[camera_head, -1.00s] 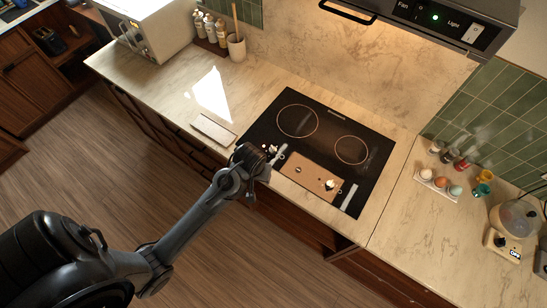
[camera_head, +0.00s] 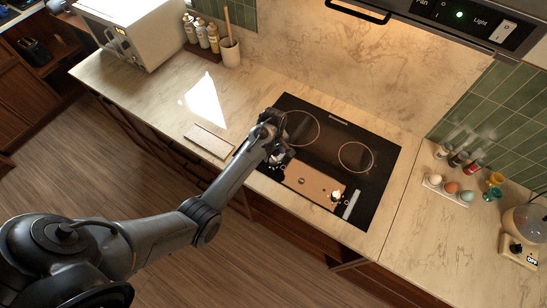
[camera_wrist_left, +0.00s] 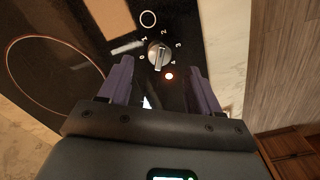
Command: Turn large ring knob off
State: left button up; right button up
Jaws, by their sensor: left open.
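The black cooktop (camera_head: 375,185) is set in the counter, with a tan panel (camera_head: 313,184) at its front. In the left wrist view, a silver knob (camera_wrist_left: 158,56) stands between numbers, beside a ring symbol (camera_wrist_left: 147,18) and a lit red-orange light (camera_wrist_left: 169,76). Its exact setting is hard to tell. My left gripper (camera_head: 276,156) is over the cooktop's front left part and hides what is beneath. In the wrist view its purple fingers (camera_wrist_left: 160,68) are open, one either side of the knob, with no clear contact. A second knob (camera_head: 336,194) shows at the panel's right. My right gripper is not in view.
A flat pale slab (camera_head: 209,140) lies left of the cooktop. An egg holder (camera_head: 447,190) and small jars stand to the right. The range hood (camera_head: 460,18) is above and behind. The counter between slab and microwave (camera_head: 120,30) is mostly clear.

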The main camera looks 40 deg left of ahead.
aim_at(274, 158)
pick_arm(q)
jog(key=shift+f, duration=2.4)
jog(key=c, duration=1)
jog(key=shift+c, duration=0.2)
jog(key=shift+r, duration=0.1)
